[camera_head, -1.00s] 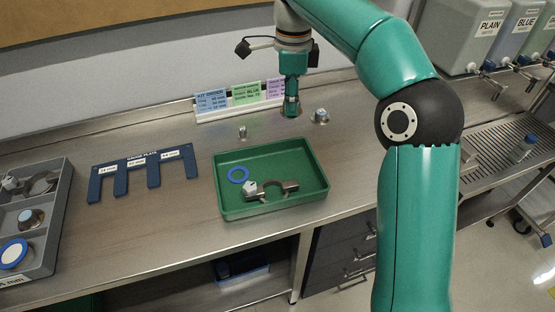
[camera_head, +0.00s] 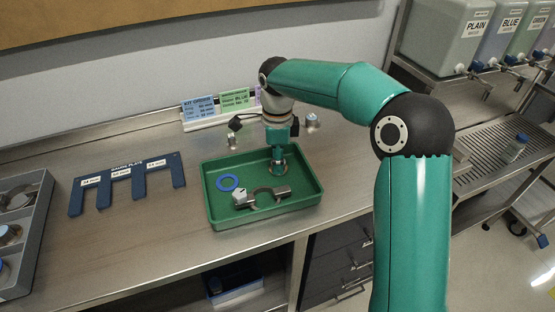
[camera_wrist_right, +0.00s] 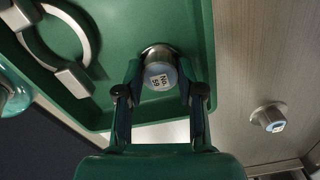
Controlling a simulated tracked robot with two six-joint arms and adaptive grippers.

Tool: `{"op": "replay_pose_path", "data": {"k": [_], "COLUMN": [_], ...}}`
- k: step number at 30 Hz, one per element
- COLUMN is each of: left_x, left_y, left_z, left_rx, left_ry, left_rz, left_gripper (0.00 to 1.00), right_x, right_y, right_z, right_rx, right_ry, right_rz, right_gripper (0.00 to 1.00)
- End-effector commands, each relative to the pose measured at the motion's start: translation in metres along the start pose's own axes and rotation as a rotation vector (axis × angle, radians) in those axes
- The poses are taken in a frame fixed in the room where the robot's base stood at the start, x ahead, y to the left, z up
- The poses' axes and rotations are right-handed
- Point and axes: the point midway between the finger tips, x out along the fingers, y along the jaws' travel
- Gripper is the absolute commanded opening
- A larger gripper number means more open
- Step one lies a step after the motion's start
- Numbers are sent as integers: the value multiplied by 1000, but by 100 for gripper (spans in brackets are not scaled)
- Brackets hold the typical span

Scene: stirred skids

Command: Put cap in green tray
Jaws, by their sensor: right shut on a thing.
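The green tray (camera_head: 304,192) stands on the steel counter and also shows in the wrist view (camera_wrist_right: 190,25). My right gripper (camera_head: 278,158) is over the tray's back right part, pointing down. It is shut on a metal cap (camera_wrist_right: 160,72) with a pale lid marked "No. 59", seen between the fingers in the wrist view. In the head view the cap is small and partly hidden by the gripper; I cannot tell whether it touches the tray floor. My left gripper is not in view.
Another cap-like piece (camera_head: 312,123) stands on the counter behind the tray and shows in the wrist view (camera_wrist_right: 268,119). A blue gauge plate (camera_head: 120,175) and a grey divided bin (camera_head: 38,225) are to the left. Order cards (camera_head: 235,101) stand at the back.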

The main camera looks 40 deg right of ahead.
Motion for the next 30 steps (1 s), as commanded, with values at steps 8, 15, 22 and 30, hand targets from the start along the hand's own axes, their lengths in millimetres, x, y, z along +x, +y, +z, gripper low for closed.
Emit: {"op": "replay_pose_path", "data": {"k": [8, 15, 22, 30], "left_x": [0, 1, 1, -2], "left_y": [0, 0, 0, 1], "left_z": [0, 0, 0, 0], "left_rx": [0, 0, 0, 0], "left_ry": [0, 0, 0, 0], "left_rz": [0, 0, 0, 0], "left_gripper": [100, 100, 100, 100], "right_x": [1, 3, 3, -14], "right_y": [0, 0, 0, -1], "right_z": [0, 0, 0, 0], "right_rx": [0, 0, 0, 0], "right_ry": [0, 0, 0, -2], "right_rz": [-1, -1, -1, -4], "right_gripper": [2, 62, 62, 62]}}
